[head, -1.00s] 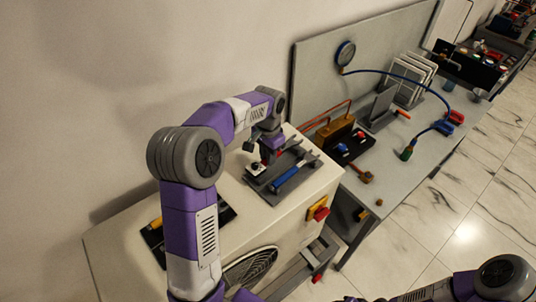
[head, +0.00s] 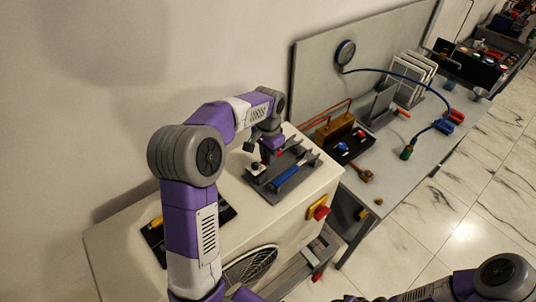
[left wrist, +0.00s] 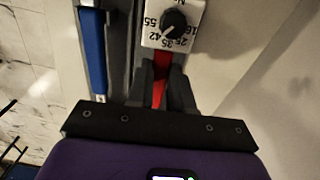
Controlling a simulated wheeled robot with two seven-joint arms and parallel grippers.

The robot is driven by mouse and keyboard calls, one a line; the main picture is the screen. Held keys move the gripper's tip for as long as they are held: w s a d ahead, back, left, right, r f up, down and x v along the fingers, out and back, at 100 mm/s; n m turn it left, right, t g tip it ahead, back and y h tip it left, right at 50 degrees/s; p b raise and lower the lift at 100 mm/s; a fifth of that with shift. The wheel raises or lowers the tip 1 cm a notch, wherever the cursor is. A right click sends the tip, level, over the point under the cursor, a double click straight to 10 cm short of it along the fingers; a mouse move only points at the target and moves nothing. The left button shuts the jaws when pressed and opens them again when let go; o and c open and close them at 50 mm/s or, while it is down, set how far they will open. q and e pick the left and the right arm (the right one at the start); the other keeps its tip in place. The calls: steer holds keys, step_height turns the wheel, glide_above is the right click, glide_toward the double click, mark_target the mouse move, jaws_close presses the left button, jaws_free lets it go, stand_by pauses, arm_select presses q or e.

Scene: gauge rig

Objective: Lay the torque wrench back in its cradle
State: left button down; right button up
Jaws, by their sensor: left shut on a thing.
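A blue-handled tool (head: 286,177), which looks like the torque wrench, lies along a dark grey cradle (head: 264,192) on top of the cream cabinet. Its blue handle also shows at the upper left of the left wrist view (left wrist: 94,55). A white block with a black knob (head: 256,168) stands beside it; its numbered dial shows in the left wrist view (left wrist: 172,22). My left gripper (left wrist: 162,78) is shut on a narrow red piece (left wrist: 159,92) just below the dial, beside the blue handle. The fingers hide part of the red piece, so I cannot tell what it belongs to.
The cream cabinet (head: 125,240) has a red knob on a yellow plate (head: 319,211) at its front.

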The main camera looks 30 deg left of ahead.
arm_select(q)
steer(key=shift+f+b, duration=0.3)
steer(key=shift+f, duration=0.25)
steer(key=c, duration=0.9)
jaws_free()
steer(key=shift+c, duration=0.2)
steer(key=shift+r+p, duration=0.3)
steer(key=shift+r, duration=3.5)
